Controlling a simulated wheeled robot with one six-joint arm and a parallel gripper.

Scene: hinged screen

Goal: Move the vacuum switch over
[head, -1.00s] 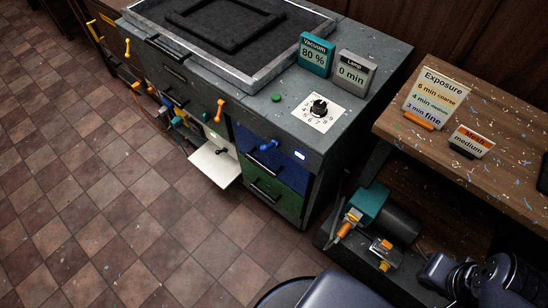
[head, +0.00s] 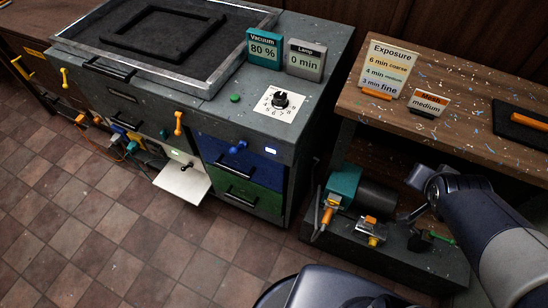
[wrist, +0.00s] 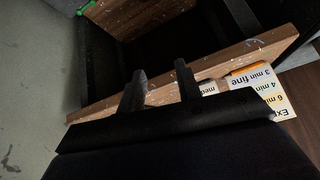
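On the low shelf at the right, a teal and black pump (head: 342,185) stands with an orange-handled lever (head: 327,215) at its front. A small grey box with an orange top (head: 371,225) sits beside it; which of these is the vacuum switch I cannot tell for certain. A teal display (head: 263,49) on the cabinet reads "Vacuum 80 %". My arm reaches in from the right in the head view, its end near the shelf, right of the pump. In the wrist view my gripper (wrist: 160,80) shows two fingers apart with nothing between them.
The cabinet has a dial (head: 280,100), a green button (head: 235,98) and a grey lamp display (head: 305,59) reading "0 min". A white flap (head: 182,181) sticks out low in front. The wooden table (head: 455,130) overhangs the shelf. The tiled floor at left is clear.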

